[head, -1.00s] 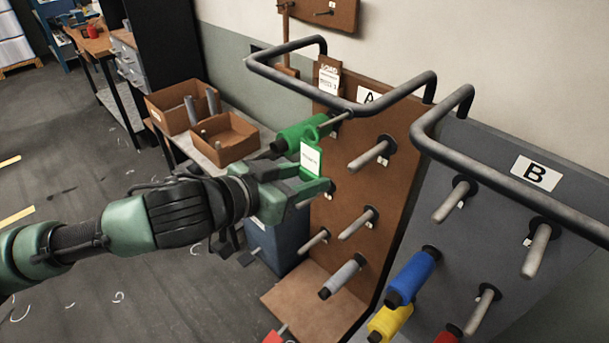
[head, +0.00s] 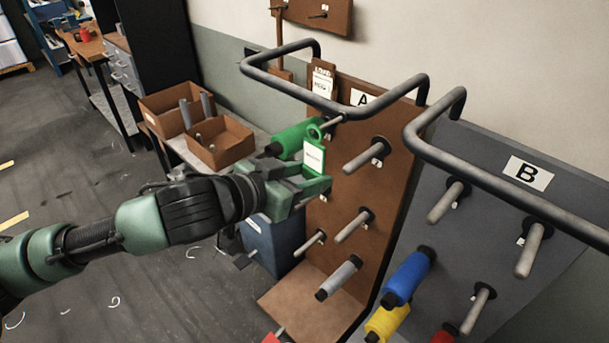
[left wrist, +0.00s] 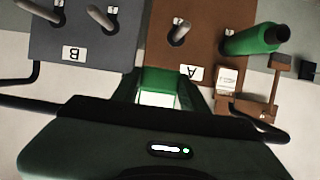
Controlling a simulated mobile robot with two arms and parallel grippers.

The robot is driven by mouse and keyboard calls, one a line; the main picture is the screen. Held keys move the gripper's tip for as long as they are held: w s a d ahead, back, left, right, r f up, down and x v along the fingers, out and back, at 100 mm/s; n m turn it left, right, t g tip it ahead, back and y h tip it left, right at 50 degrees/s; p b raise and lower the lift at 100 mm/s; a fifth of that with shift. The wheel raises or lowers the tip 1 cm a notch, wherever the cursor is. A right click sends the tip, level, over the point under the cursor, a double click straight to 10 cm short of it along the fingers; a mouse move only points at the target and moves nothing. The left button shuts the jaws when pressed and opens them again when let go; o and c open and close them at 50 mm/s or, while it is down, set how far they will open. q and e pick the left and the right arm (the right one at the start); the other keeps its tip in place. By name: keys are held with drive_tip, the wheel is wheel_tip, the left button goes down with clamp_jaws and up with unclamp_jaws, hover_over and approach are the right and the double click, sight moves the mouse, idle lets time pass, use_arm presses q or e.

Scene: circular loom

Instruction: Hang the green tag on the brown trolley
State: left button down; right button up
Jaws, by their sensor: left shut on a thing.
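My left gripper (head: 312,190) is shut on the green tag (head: 314,157), which has a white label and a ring at its top. The tag is upright, in front of the brown trolley (head: 390,190) marked A. In the head view its ring overlaps the area by the upper left peg, beside a green spool (head: 293,138); I cannot tell whether it touches the peg. In the left wrist view the tag (left wrist: 158,98) shows between the fingers, with the brown trolley (left wrist: 200,50) beyond. My right gripper is not in view.
The grey trolley (head: 500,190) marked B stands at the right with blue, yellow and red spools. Grey handle bars (head: 350,105) jut out above the brown trolley. Brown boxes (head: 220,142) sit on a bench behind my left arm.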

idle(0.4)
use_arm(q)
drive_tip(key=shift+w+d, duration=0.2)
drive_tip(key=shift+f, duration=0.25)
idle(0.3)
drive_tip(key=c, duration=0.7)
unclamp_jaws()
drive_tip(key=shift+p+v, duration=1.15)
drive_tip(key=shift+v, duration=1.7)
drive_tip(key=shift+f+p+v, duration=0.15)
drive_tip(key=shift+p+v, duration=0.05)
drive_tip(key=shift+v, duration=0.65)
drive_tip(key=shift+f+p+v, duration=0.15)
drive_tip(key=shift+f+v, duration=0.05)
drive_tip(key=shift+v, duration=0.6)
